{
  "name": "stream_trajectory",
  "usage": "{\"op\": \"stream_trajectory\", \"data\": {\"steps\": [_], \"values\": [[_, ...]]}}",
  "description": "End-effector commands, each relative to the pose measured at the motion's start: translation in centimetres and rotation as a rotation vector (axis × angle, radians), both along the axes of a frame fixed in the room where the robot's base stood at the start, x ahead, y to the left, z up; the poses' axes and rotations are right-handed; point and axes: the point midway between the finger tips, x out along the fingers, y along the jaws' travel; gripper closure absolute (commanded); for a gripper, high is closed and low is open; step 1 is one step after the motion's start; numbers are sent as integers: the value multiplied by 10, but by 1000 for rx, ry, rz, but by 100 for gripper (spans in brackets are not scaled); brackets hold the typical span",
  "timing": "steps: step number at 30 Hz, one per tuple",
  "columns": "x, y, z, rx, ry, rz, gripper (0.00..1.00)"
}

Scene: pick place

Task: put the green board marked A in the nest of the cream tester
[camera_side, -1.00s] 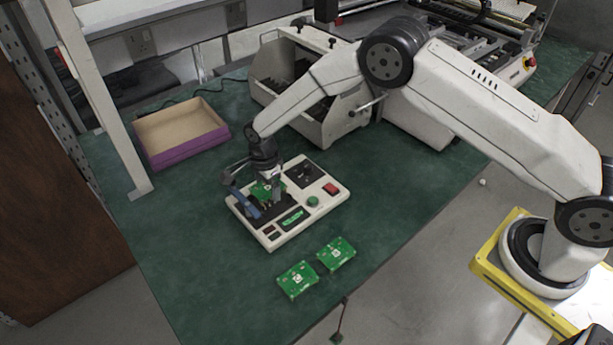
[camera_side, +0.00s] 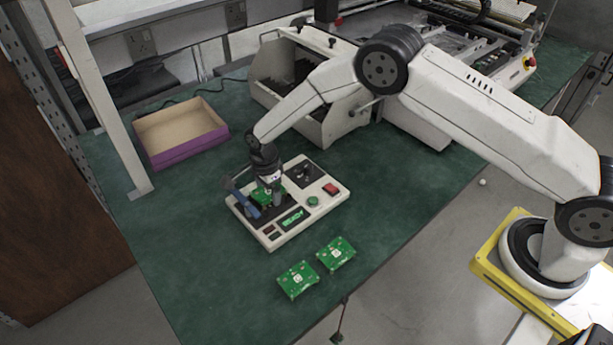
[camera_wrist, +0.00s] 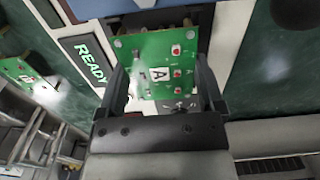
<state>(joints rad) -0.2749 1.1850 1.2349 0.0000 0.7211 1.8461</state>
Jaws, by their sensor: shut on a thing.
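The green board marked A (camera_wrist: 155,52) is between the two fingers of my gripper (camera_wrist: 163,92) in the wrist view, with its A label facing the camera. In the side view my gripper (camera_side: 268,188) is shut on this board (camera_side: 262,198) over the nest area of the cream tester (camera_side: 314,209). The tester's display (camera_wrist: 88,60) reads READY. The fingers and board hide the nest, so I cannot tell whether the board touches it. A blue lever (camera_side: 246,206) stands upright at the tester's left.
Two more green boards, one at left (camera_side: 298,280) and one at right (camera_side: 337,253), lie on the green mat in front of the tester. A purple-sided open box (camera_side: 190,150) is behind left. A cream machine with a slotted rack (camera_side: 345,122) stands behind. The mat's front left is clear.

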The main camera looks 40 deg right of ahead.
Motion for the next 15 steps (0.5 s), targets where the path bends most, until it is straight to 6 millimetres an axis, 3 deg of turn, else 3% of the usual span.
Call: {"op": "stream_trajectory", "data": {"steps": [15], "values": [[0, 0, -4, 0, 0, 0, 56]]}}
